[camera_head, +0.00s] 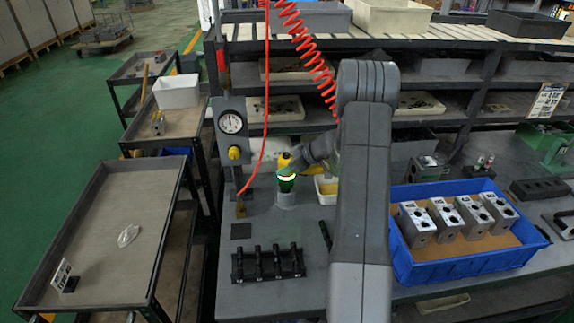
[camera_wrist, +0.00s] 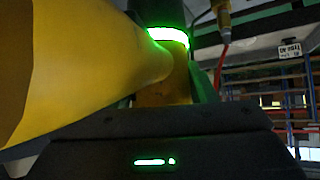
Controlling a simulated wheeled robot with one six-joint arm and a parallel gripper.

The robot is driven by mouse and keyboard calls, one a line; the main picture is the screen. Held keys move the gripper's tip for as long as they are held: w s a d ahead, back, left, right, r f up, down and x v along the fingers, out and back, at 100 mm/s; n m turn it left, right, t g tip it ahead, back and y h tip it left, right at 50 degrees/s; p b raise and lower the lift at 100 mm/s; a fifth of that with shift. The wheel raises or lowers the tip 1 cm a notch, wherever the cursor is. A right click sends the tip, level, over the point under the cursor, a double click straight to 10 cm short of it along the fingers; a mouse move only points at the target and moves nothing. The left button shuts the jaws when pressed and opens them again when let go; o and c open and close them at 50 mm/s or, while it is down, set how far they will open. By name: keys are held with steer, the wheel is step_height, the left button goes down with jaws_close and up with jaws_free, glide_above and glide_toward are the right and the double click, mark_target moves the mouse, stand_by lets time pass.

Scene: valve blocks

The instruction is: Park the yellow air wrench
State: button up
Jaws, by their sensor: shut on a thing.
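The yellow air wrench (camera_head: 284,160) is at the bench's middle, partly hidden by my arm. My gripper (camera_head: 299,164) is shut on it. Just below its yellow part is a dark green piece with a bright ring, directly over a short grey cylindrical holder (camera_head: 285,199). I cannot tell how far the wrench sits in this holder. In the wrist view the wrench's yellow body (camera_wrist: 70,65) fills the left side, close to the camera. The lit green ring (camera_wrist: 168,36) shows beside it; the fingertips are not clear there.
A gauge post (camera_head: 232,123) with a red hose (camera_head: 265,100) and brass fitting (camera_head: 240,209) stands left of the holder. A black rack (camera_head: 267,264) lies in front. A blue crate (camera_head: 468,264) of valve blocks is right. A red coiled hose (camera_head: 305,42) hangs above.

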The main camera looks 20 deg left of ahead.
steer(key=shift+f+b, duration=0.4)
steer(key=shift+f, duration=0.9)
stand_by(0.4)
steer(key=o, duration=1.5)
steer(key=shift+f, duration=0.15)
steer(key=b+v, duration=0.1)
steer(key=v, duration=1.3)
steer(key=shift+a, duration=0.15)
steer(key=p+x, duration=0.1)
steer(key=x, duration=1.2)
steer(key=shift+a+f, duration=0.25)
steer(key=shift+f, duration=0.05)
steer(key=shift+d+r, duration=0.1)
